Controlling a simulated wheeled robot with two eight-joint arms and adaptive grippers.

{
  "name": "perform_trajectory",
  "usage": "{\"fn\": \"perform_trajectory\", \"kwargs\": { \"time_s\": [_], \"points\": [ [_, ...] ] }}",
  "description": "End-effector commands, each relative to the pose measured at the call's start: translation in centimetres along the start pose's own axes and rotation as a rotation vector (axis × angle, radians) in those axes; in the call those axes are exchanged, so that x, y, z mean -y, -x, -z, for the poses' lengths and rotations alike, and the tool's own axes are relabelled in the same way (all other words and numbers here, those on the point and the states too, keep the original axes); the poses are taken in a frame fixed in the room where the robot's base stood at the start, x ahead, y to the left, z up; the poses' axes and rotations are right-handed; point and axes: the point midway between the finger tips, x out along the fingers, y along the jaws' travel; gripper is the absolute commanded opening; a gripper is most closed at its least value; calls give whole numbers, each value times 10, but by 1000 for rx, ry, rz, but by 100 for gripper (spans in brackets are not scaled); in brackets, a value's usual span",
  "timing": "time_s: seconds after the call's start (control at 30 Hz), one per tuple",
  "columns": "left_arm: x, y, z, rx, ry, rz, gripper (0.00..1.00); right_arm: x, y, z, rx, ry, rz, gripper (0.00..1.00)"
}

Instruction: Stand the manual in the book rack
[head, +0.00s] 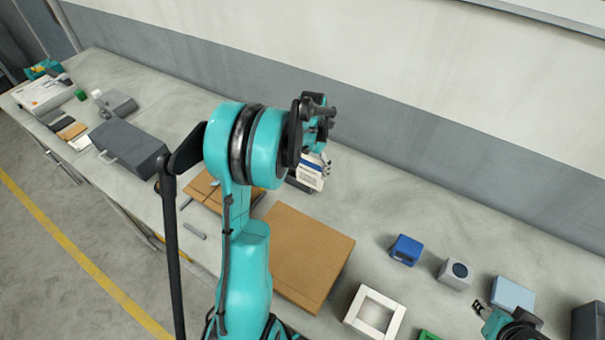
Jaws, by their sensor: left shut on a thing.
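My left gripper (325,160) is at the upper middle of the head view, above the bench. It is shut on the manual (310,171), a small white booklet with a blue band, which hangs below the wrist. A dark grey piece (299,184) shows just under and behind the manual; it may be the book rack, but the arm and manual hide most of it. I cannot tell whether the manual touches it. My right gripper (484,311) shows only partly at the bottom right, and its jaws are unclear.
A white square frame (375,313), a blue box (406,249), a grey cube (455,274) and a pale blue box (512,294) stand to the right. A grey case (128,147) stands left.

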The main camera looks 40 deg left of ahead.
Motion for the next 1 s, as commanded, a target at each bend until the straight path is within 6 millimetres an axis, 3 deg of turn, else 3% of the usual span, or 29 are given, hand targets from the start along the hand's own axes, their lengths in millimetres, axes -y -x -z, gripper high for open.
{"fn": "perform_trajectory", "kwargs": {
  "time_s": [0.1, 0.33, 0.4, 0.57, 0.83, 1.0],
  "points": [
    [-26, -22, -16, 0, 4, 0, 48, 0, -11, -8, 0, 0, 0, 40],
    [-59, -44, -38, 0, 0, 0, 48, 0, -18, -13, 0, 0, 0, 40],
    [-63, -46, -41, 0, -1, 0, 43, 0, -19, -13, 0, 0, 0, 40],
    [-65, -49, -42, 0, -1, 0, 43, 0, -20, -14, 0, 0, 0, 40],
    [-65, -87, -42, 0, -1, 0, 42, 0, -38, -27, 0, 0, 0, 40],
    [-64, -87, -42, 0, -1, 0, 42, 0, -37, -26, 0, 0, 0, 40]
  ]
}}
